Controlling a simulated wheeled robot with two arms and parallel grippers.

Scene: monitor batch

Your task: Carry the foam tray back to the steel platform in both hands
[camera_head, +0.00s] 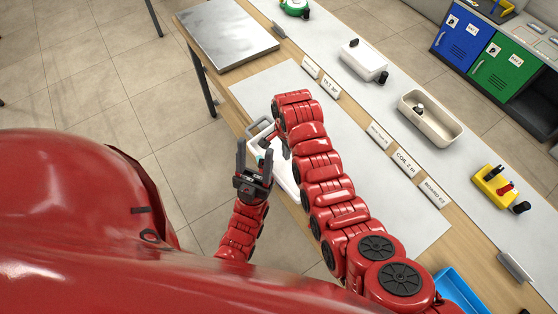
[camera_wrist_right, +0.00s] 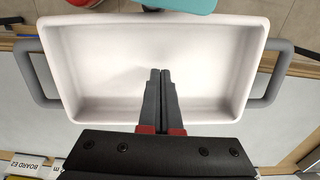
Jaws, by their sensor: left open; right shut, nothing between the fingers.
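The foam tray, a white shallow tray with grey end handles, fills much of the right wrist view (camera_wrist_right: 215,62) and looks empty inside. In the head view it is mostly hidden behind my arms, with a grey handle (camera_head: 258,125) showing at the table's near edge. My right gripper (camera_wrist_right: 160,72) is shut and empty, its fingertips over the tray's middle. My left gripper (camera_head: 254,160) is open, fingers up, beside the tray's near side and not on a handle. The steel platform (camera_head: 225,32) is a bare grey plate at the table's far left end.
A teal piece (camera_wrist_right: 175,4) shows at the tray's edge; I cannot tell what it is. A white box (camera_head: 363,60), a cream bin (camera_head: 430,118) and a yellow block (camera_head: 493,184) stand along the far strip. A blue bin (camera_head: 460,291) is at lower right.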

